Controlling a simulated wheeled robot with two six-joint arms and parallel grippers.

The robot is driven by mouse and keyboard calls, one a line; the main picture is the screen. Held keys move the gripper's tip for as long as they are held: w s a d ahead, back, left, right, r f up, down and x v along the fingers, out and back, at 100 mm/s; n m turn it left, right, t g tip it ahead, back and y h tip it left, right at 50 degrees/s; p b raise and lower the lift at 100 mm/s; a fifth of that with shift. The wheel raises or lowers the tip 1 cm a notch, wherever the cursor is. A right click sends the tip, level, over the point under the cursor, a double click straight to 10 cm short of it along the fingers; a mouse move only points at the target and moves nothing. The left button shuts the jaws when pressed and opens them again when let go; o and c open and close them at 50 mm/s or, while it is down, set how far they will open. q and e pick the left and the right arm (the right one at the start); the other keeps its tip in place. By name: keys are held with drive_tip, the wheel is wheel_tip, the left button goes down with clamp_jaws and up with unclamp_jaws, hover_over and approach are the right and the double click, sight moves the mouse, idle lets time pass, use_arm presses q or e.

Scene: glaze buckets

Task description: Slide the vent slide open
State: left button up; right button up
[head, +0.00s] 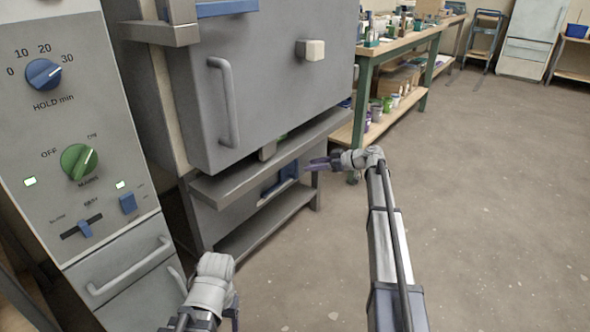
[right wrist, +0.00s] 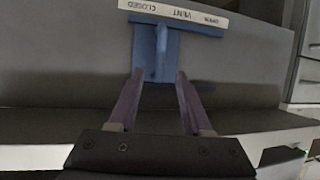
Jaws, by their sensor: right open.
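The blue vent slide (head: 281,180) sits on the grey panel below the kiln body, partly hidden by the ledge in the head view. In the right wrist view the slide (right wrist: 147,50) is a blue plate with a raised upright tab, under a white label (right wrist: 175,12) that reads upside down OPEN, VENT, CLOSED. The tab is on the CLOSED side. My right gripper (head: 312,164) is open, pointing at the slide; its purple fingertips (right wrist: 160,73) stand either side of the tab. Contact cannot be told. My left gripper (head: 233,309) is low at the front, its fingers mostly hidden.
The kiln's closed door (head: 270,80) and a grey ledge (head: 270,155) are above the slide. A lower shelf (head: 265,225) runs beneath. A control panel (head: 75,130) stands at left. A workbench (head: 410,42) with pots is behind; the floor at right is clear.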

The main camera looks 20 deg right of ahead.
sight(297, 175)
drive_tip(key=b+x, duration=0.3)
drive_tip(key=x, duration=0.4)
drive_tip(key=shift+w+a+f, duration=0.15)
drive_tip(key=shift+a+f, duration=0.05)
drive_tip(key=shift+c, duration=0.4)
clamp_jaws()
idle(0.8)
